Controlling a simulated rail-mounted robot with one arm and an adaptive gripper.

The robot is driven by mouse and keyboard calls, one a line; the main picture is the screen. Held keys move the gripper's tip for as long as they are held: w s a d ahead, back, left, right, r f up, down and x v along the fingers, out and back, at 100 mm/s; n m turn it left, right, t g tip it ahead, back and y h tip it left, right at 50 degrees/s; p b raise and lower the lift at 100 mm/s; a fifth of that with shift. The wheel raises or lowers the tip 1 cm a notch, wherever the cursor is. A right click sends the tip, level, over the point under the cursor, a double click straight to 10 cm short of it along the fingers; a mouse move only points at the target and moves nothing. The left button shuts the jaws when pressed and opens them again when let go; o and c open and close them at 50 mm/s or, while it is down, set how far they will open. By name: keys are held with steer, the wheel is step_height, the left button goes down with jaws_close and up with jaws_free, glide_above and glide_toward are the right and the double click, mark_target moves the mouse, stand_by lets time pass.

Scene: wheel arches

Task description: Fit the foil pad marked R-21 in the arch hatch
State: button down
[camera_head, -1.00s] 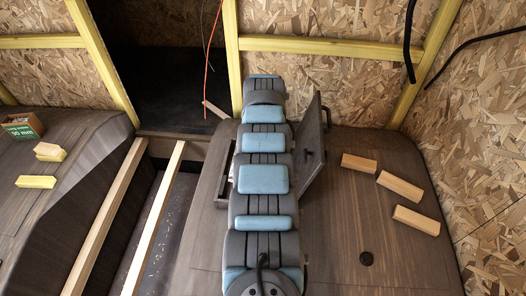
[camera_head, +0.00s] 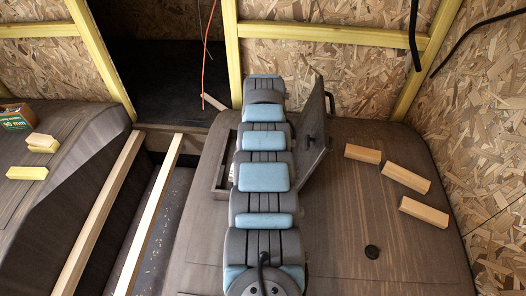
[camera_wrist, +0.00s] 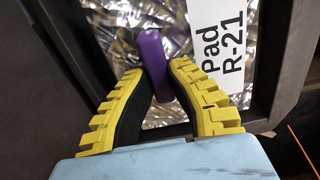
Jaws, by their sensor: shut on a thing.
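My gripper (camera_wrist: 155,75) is shut on a purple handle (camera_wrist: 153,50) in the wrist view. Shiny crinkled foil lies around and behind the handle, with a white label reading "Pad R-21" (camera_wrist: 227,45) to its right. This is the foil pad (camera_wrist: 112,22). A dark frame runs along its left and right sides; I cannot tell whether the pad sits in it or above it. In the head view the arch hatch opening (camera_head: 219,176) is partly hidden by my arm, which also hides my gripper. The hatch door (camera_head: 315,132) stands open to the right.
Several wooden blocks lie on the arch right of the door, one nearest at the front (camera_head: 424,212). Two wooden battens (camera_head: 104,210) span the gap at left. More blocks (camera_head: 42,142) and a green box (camera_head: 14,117) are far left.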

steer(key=shift+f+b, duration=1.55)
steer(key=shift+f, duration=0.25)
steer(key=c, duration=1.1)
jaws_free()
steer(key=shift+r, duration=0.15)
step_height(320, 180, up, 12)
steer(key=shift+f, duration=0.1)
